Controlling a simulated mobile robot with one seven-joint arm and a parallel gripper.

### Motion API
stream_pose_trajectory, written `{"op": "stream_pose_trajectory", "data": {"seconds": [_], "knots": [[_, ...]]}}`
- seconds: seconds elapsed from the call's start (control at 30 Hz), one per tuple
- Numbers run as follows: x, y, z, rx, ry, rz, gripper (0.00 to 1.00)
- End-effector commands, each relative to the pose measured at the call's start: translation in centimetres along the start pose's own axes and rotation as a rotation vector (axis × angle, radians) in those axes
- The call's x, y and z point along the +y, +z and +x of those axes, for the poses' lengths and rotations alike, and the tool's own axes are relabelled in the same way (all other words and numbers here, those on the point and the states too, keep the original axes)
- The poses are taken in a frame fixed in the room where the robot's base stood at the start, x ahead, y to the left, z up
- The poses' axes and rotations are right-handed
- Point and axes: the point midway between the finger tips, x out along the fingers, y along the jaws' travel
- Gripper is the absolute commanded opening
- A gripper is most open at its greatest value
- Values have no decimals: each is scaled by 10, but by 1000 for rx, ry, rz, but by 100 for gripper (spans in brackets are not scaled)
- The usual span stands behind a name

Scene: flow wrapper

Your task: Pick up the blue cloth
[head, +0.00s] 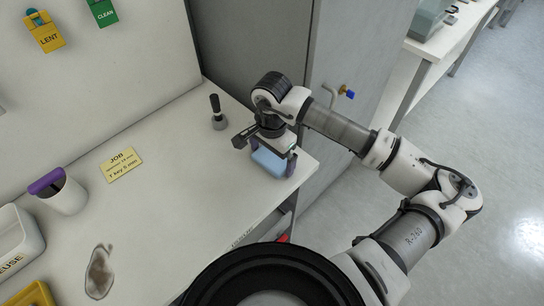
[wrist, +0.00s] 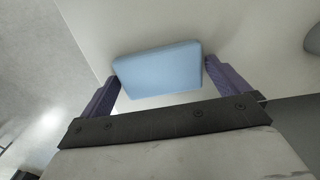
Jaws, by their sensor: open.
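The blue cloth (head: 271,161) is a light blue, folded block lying near the right end of the white worktop. In the wrist view the cloth (wrist: 158,70) lies between the two purple fingers. My gripper (head: 272,160) is directly over it, pointing down, with one finger on each side. In the wrist view my gripper (wrist: 160,80) is open, its fingertips close to the left and right ends of the cloth. I cannot tell whether they touch it. In the head view the wrist hides part of the cloth.
A dark-handled tool (head: 217,112) stands upright left of my gripper. A yellow job card (head: 121,165), a white cup (head: 68,197) with a purple item, a white bin (head: 18,245) and a dark stain (head: 99,272) lie further left. A grey cabinet (head: 262,45) stands behind.

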Motion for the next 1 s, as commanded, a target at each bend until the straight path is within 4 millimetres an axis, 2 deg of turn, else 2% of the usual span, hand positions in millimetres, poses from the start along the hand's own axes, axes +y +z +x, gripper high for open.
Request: {"op": "stream_pose_trajectory", "data": {"seconds": [0.17,0.4,0.77,0.87,1.0], "knots": [[0,0,0,0,0,1,99],[0,0,0,0,0,1,69],[0,-1,-6,2,-1,2,69],[0,-1,-15,3,0,2,69],[0,-2,-40,6,-1,1,69]]}}
